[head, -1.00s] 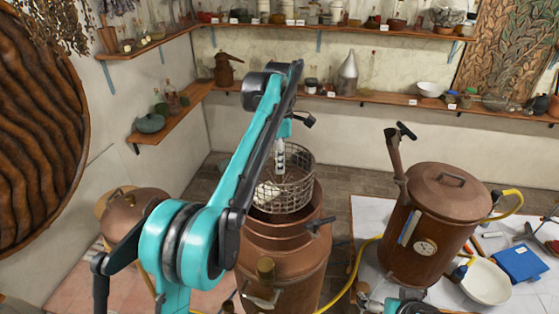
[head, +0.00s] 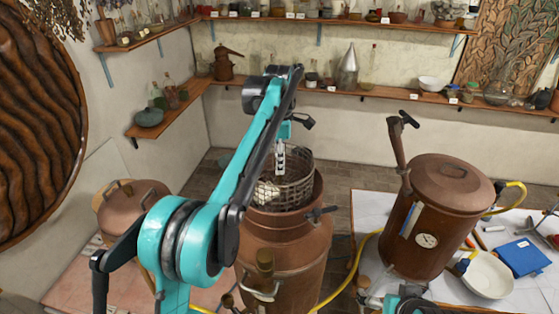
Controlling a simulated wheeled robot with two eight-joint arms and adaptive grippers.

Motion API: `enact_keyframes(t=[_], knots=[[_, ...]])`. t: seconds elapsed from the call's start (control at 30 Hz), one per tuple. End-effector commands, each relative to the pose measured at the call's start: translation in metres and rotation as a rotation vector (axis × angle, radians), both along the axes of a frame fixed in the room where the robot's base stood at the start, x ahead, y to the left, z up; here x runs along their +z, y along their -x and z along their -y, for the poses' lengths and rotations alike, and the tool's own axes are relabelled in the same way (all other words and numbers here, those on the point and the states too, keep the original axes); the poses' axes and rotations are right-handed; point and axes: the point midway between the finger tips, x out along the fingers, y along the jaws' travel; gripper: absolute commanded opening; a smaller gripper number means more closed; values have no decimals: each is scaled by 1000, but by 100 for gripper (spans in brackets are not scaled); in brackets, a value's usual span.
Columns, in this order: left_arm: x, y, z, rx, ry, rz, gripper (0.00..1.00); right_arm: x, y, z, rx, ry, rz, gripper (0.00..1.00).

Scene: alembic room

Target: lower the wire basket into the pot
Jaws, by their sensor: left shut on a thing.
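The wire basket (head: 295,190) is a round metal mesh basket with something pale inside. It hangs at the mouth of the tall copper pot (head: 287,245), its lower part within the rim. My left gripper (head: 280,165) points down at the basket and is shut on it; the exact grip point is small and partly hidden by my arm. My left arm also covers the left side of the basket and of the pot's rim. Part of my right arm shows at the bottom edge, but its gripper does not show.
A lidded copper vessel (head: 440,215) with a gauge stands to the right on a white table. A white bowl (head: 488,275) and a blue book (head: 523,257) lie near it. Another copper vessel (head: 130,210) is at left. A yellow hose (head: 350,270) runs beside the pot.

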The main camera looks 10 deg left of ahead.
Motion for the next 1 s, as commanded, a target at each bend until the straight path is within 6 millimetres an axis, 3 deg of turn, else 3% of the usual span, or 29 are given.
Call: enact_keyframes(t=[0.7, 1.0], knots=[[-34, -1, 0, 0, 0, 0, 0, -23, 0, 0, 0, 0, 0, 100], [-36, -1, 0, 0, 0, 0, 0, -23, 0, 0, 0, 0, 0, 100]])
